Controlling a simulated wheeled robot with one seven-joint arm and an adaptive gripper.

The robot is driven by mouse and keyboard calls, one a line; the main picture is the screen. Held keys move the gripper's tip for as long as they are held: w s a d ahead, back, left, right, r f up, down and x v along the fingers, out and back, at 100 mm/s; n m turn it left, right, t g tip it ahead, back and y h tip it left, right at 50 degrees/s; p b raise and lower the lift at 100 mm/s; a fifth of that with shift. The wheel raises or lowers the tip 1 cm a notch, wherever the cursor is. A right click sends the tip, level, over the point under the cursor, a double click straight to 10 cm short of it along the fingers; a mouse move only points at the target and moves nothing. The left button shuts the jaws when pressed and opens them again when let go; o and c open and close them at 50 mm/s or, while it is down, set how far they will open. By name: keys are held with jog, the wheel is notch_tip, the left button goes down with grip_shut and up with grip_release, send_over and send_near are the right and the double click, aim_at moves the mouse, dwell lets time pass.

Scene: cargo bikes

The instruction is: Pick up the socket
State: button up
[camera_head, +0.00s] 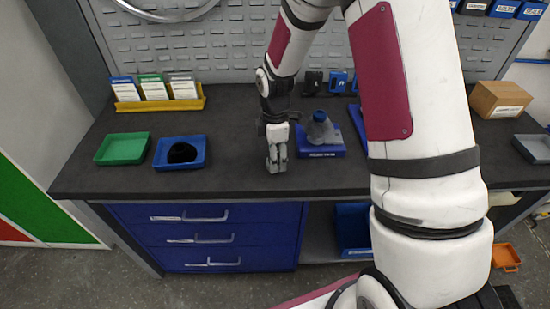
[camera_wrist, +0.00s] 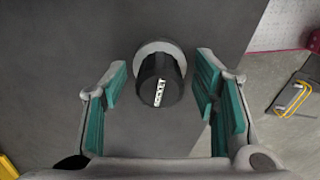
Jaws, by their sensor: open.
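The socket (camera_wrist: 160,84) is a short black cylinder with white lettering on its side and a pale grey round part at its far end. In the wrist view it is on the dark worktop, between the two teal-padded fingers of my gripper (camera_wrist: 162,72). The fingers are open, with a gap visible on each side of it. In the head view my gripper (camera_head: 276,162) points down at the front middle of the worktop (camera_head: 235,165). I cannot make out the socket there; the gripper seems to hide it.
A blue tray (camera_head: 198,160) with a black item and a green tray (camera_head: 122,150) lie to the left. A blue stand (camera_head: 320,152) holding a grey, blue-capped item is close on the right. A yellow rack (camera_head: 160,104) and a cardboard box (camera_head: 500,99) are farther back.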

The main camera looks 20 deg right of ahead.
grip_shut()
dwell(0.3)
